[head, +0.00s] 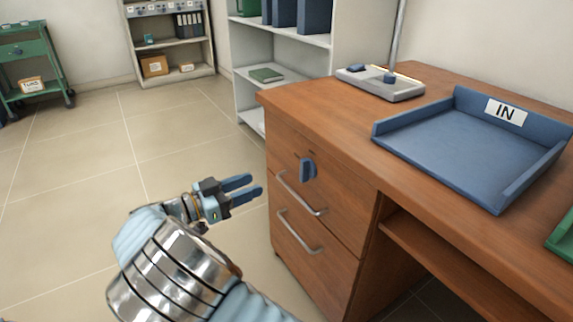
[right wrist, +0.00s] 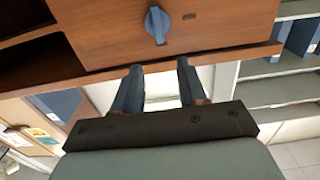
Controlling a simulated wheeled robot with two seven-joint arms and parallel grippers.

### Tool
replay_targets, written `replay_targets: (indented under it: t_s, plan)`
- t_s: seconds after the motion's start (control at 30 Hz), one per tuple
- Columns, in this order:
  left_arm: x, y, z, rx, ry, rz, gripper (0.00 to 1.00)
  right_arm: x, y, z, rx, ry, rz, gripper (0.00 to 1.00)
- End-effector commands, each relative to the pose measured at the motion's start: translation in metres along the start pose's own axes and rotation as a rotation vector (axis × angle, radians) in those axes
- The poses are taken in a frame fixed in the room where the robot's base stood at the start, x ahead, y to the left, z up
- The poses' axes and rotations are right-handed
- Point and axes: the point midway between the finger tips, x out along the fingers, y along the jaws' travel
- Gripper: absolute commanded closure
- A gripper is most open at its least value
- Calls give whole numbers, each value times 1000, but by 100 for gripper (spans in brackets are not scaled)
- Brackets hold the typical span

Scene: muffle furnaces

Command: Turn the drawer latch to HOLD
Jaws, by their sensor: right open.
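The drawer latch is a blue knob (head: 308,168) on the upper front of the wooden desk's drawer unit (head: 330,215), above a metal drawer handle (head: 302,194). In the right wrist view the latch (right wrist: 157,25) shows at the top middle, with a small dark label (right wrist: 189,16) beside it that is too small to read. My right gripper (head: 257,185) is open and empty, to the left of the latch and apart from it. Its two blue fingers (right wrist: 158,82) point toward the drawer front in the right wrist view. My left gripper is not in view.
A second drawer handle (head: 298,232) sits lower on the unit. On the desk top are a blue tray (head: 470,150) marked IN and a grey base (head: 380,84) with a pole. Shelves (head: 285,75) stand behind.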

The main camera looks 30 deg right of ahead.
Motion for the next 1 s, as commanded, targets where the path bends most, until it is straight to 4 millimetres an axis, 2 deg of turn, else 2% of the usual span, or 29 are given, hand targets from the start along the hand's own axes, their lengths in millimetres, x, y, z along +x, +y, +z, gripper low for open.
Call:
replay_targets:
  t_s: [0.17, 0.4, 0.6, 0.8, 1.0]
  plan:
    - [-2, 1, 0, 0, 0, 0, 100, 26, 1, -1, 1, 1, 6, 58]
    - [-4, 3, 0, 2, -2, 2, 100, 82, 1, 0, -2, -1, 6, 58]
    - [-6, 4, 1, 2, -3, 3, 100, 118, 1, 0, -2, -1, 4, 58]
    - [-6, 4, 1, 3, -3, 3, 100, 134, 1, 1, -3, -1, 2, 58]
    - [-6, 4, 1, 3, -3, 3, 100, 136, 1, 1, -2, -1, 2, 58]
